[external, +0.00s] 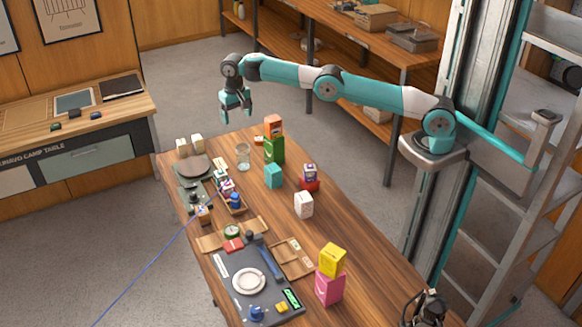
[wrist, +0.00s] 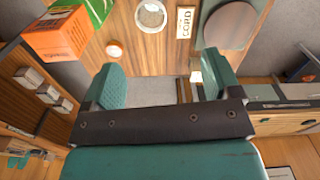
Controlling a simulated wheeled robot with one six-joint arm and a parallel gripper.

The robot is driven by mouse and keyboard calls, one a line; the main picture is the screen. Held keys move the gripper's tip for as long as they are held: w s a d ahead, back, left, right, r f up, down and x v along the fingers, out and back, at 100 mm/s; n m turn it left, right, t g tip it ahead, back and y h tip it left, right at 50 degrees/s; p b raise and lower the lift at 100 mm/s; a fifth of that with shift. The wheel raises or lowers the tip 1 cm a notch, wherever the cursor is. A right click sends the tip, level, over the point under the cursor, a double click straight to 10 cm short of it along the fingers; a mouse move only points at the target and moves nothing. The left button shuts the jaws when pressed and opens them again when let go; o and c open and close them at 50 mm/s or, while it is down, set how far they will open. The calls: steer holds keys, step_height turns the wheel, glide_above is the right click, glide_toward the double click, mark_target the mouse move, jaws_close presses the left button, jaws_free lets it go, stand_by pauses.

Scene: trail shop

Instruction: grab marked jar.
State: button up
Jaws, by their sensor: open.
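My gripper (external: 236,117) is open and empty, hanging high near the far end of the wooden table. Its two teal fingers also show apart in the wrist view (wrist: 163,78). A clear glass jar (external: 243,163) stands upright on the table, below and slightly right of the gripper. A round open vessel at the top of the wrist view (wrist: 151,16) looks like this jar from above. Several small jar-like items (external: 235,201) stand in a wooden tray nearer the left edge. I cannot make out which jar carries a mark.
Green and orange boxes (external: 274,149) stand right of the glass jar. A teal box (external: 273,177), a white box (external: 304,205) and stacked yellow and pink boxes (external: 330,287) stand nearer. Bare wood lies along the right.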

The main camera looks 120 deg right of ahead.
mark_target(243, 152)
steer(key=shift+m, duration=0.4)
steer(key=shift+s+d+f+b, duration=0.3)
steer(key=shift+f+b, duration=0.65)
steer(key=shift+f, duration=2.05)
steer(key=shift+s+d+f+b, duration=0.25)
steer(key=shift+f+b, duration=0.65)
steer(key=shift+f, duration=2.15)
steer(key=shift+s+d+f+b, duration=0.3)
steer(key=shift+f+b, duration=0.65)
steer(key=shift+f, duration=2.05)
steer(key=c, duration=1.1)
steer(key=shift+o, duration=0.2)
steer(key=shift+r, duration=0.1)
step_height(243, 152, up, 20)
steer(key=p, duration=0.5)
steer(key=shift+p, duration=0.4)
